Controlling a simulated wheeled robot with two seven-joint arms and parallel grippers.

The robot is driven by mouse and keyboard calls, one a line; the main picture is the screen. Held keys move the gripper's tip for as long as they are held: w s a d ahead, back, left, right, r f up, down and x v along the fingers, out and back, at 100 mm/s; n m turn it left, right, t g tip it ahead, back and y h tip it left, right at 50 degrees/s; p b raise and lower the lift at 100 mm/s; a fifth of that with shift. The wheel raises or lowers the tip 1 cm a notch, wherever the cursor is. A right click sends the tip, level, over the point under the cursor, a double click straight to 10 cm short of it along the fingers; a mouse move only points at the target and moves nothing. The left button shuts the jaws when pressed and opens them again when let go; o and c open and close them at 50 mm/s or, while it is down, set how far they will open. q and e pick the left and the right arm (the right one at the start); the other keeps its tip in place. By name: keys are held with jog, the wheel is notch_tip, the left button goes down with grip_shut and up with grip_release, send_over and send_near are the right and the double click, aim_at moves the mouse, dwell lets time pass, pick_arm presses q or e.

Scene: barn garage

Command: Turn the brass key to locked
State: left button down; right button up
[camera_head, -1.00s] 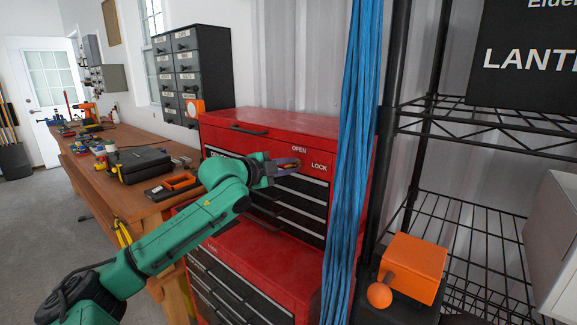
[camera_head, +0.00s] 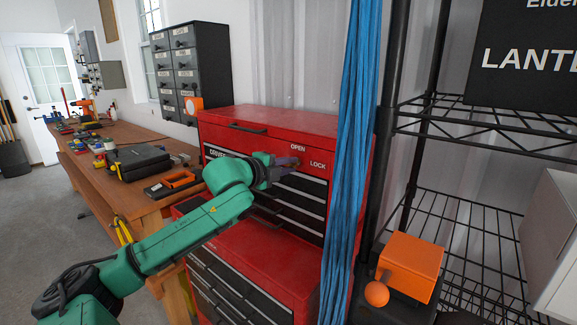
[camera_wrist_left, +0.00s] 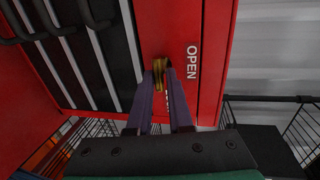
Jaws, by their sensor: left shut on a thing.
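The brass key (camera_wrist_left: 158,76) shows in the left wrist view as a yellow-brown piece between my fingertips, close to the red chest front. My left gripper (camera_wrist_left: 162,72) is shut on it. In the head view my left gripper (camera_head: 291,164) is at the upper front of the red tool chest (camera_head: 290,128), just below the OPEN label (camera_head: 298,147) and left of the LOCK label (camera_head: 317,164). I cannot make out the key there. In the wrist view the OPEN label is clear and another label is mostly hidden behind a finger. My right gripper is out of view.
Blue hanging strands (camera_head: 352,140) are close on the right of the chest. Black wire shelving (camera_head: 455,215) and an orange block with a ball (camera_head: 411,268) are further right. A wooden workbench (camera_head: 120,190) with tools is on the left.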

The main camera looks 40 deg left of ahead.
pick_arm(q)
jog(key=c, duration=0.8)
grip_release()
jog(key=shift+c, duration=0.2)
jog(key=shift+s, duration=0.2)
jog(key=shift+s+d, duration=0.1)
jog(key=shift+s, duration=0.2)
jog(key=s+r+b, duration=0.2)
jog(key=s+b, duration=0.1)
jog(key=s, duration=1)
jog(key=shift+s+r, duration=0.2)
jog(key=shift+r, duration=0.2)
jog(key=shift+d, duration=0.1)
